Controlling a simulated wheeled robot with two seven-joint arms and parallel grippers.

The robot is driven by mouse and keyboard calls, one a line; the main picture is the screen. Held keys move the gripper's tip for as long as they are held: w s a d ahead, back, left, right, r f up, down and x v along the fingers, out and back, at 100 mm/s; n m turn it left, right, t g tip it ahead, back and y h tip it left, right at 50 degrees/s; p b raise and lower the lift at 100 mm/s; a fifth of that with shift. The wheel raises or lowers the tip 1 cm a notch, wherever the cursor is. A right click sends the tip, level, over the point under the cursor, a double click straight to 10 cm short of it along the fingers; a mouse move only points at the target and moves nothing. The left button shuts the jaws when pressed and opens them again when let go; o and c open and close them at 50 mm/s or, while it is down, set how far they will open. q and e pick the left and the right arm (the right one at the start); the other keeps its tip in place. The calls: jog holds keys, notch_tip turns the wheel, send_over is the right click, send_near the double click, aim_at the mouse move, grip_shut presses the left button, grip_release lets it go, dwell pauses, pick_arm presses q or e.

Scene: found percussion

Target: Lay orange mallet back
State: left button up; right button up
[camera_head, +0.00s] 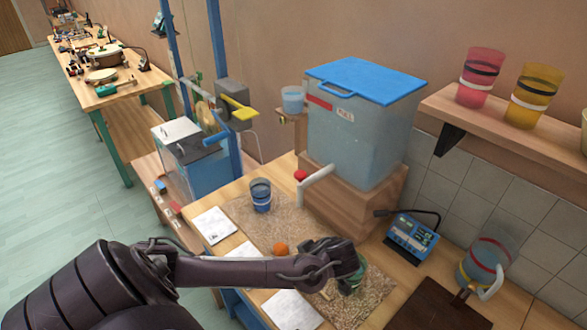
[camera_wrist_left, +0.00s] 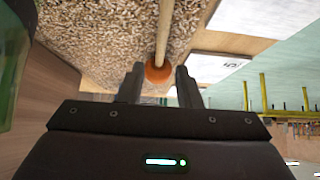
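The orange mallet's round head (camera_head: 281,248) shows on the cork-like speckled mat (camera_head: 247,218) on the workbench, just above my forearm in the head view. In the left wrist view the orange mallet head (camera_wrist_left: 158,72) appears between the fingertips, and its pale wooden stick (camera_wrist_left: 166,28) runs up across the mat. My left gripper (camera_wrist_left: 159,82) has its two fingers apart, with no clear contact on the mallet. In the head view my left gripper (camera_head: 346,266) is right of the mallet head, its fingertips hidden. The stick is hidden there. My right gripper is not in view.
A blue banded cup (camera_head: 261,195) stands on the mat. A blue-lidded bin (camera_head: 358,130) with a white spout stands behind. A blue device (camera_head: 412,237) and a banded jug (camera_head: 483,262) are to the right. White sheets (camera_head: 213,224) lie along the front edge.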

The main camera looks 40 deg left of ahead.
pick_arm(q)
jog(key=v, duration=0.4)
jog(key=shift+w+d+r+b, duration=0.1)
jog(key=shift+d+b, duration=0.1)
jog(key=shift+b, duration=0.1)
jog(key=shift+p+v, duration=1.8)
jog(key=shift+v, duration=0.25)
